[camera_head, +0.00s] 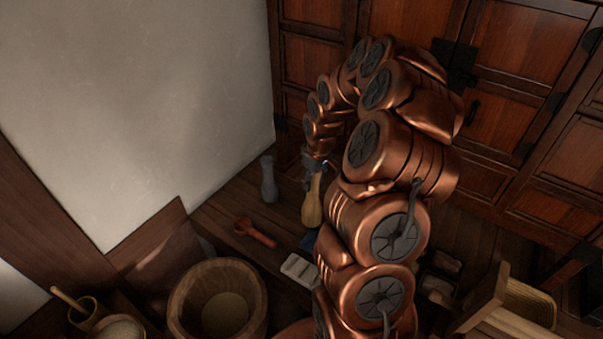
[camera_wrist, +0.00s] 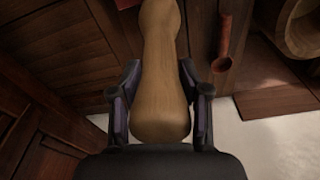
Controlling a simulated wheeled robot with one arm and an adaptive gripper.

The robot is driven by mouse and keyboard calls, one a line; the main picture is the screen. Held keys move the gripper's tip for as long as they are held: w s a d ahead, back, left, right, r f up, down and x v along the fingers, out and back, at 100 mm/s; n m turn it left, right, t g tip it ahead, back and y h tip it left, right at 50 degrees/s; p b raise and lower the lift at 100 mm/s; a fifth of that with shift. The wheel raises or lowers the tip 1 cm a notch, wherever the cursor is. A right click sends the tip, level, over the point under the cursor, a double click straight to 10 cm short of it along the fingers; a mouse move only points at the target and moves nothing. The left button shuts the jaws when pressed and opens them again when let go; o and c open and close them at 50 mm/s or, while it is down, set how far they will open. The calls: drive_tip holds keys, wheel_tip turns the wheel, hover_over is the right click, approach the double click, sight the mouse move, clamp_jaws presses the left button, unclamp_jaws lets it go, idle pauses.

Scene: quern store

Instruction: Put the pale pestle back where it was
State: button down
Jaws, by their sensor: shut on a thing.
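The pale pestle (camera_head: 312,206) is light wood, narrow at the top and wider at its lower end. It hangs roughly upright below my gripper (camera_head: 314,163) in the head view. In the wrist view the pale pestle (camera_wrist: 160,75) runs between the two dark fingers of my gripper (camera_wrist: 158,82), which is shut on it. I cannot tell whether its lower end touches the wooden surface (camera_head: 228,206) or is just above it. A small blue patch (camera_head: 309,241) shows beside its lower end, partly hidden by my arm.
A grey bottle-like piece (camera_head: 269,181) stands left of the pestle. A red-brown tool (camera_head: 255,234) lies in front, and a pale tray (camera_head: 299,269) nearer. A wooden tub (camera_head: 181,305) is at lower left. Wooden cabinets (camera_head: 530,60) stand behind; my arm hides the middle.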

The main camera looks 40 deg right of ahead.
drive_tip(key=w+d+f, duration=0.1)
drive_tip(key=w+f, duration=0.3)
drive_tip(key=w, duration=0.4)
drive_tip(key=shift+d, duration=0.4)
drive_tip(key=shift+f, duration=0.2)
drive_tip(key=c, duration=0.5)
unclamp_jaws()
drive_tip(key=shift+c, duration=0.2)
drive_tip(key=shift+r, duration=0.1)
